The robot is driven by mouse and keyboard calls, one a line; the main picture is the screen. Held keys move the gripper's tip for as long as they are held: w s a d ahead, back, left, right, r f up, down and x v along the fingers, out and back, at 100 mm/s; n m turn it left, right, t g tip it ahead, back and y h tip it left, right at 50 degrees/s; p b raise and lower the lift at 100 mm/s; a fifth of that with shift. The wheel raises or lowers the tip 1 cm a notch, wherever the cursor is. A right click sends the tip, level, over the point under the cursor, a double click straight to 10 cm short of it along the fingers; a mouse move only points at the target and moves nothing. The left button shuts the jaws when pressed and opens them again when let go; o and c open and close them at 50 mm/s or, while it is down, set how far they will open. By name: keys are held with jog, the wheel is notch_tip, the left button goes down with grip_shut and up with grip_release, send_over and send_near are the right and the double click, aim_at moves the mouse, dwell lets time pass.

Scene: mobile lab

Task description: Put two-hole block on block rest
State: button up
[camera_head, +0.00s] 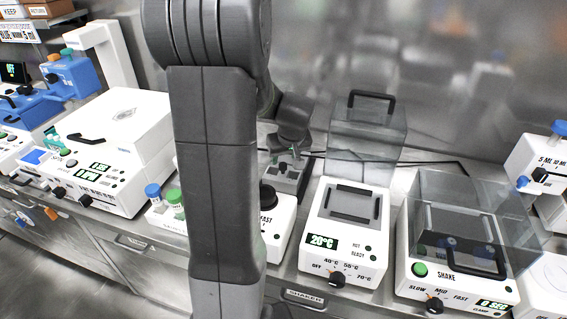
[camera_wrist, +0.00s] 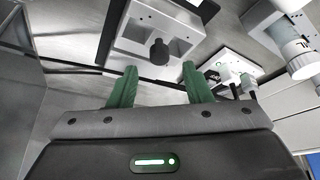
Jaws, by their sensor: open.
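A grey block with a black upright knob (camera_wrist: 158,52) and a dark square hole on either side of the knob shows ahead of my fingers in the wrist view. In the head view this grey block (camera_head: 290,178) stands behind the arm, left of the 20°C unit. I cannot make out the block rest as a separate piece. My gripper (camera_wrist: 160,88) has its two green fingers spread, with nothing between them. The knob lies beyond the fingertips, roughly midway between their lines. In the head view my gripper (camera_head: 285,155) is small, close above the block, partly hidden by my arm.
The 20°C heater (camera_head: 345,235) has its clear lid (camera_head: 368,135) raised. A shaker (camera_head: 455,270) with a clear cover stands at right. A large white unit (camera_head: 115,140) and capped bottles (camera_head: 173,197) stand at left. The metal back wall is close behind.

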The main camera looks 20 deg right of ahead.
jog(key=v, duration=0.6)
jog(key=shift+r, duration=0.2)
jog(key=shift+s, duration=0.15)
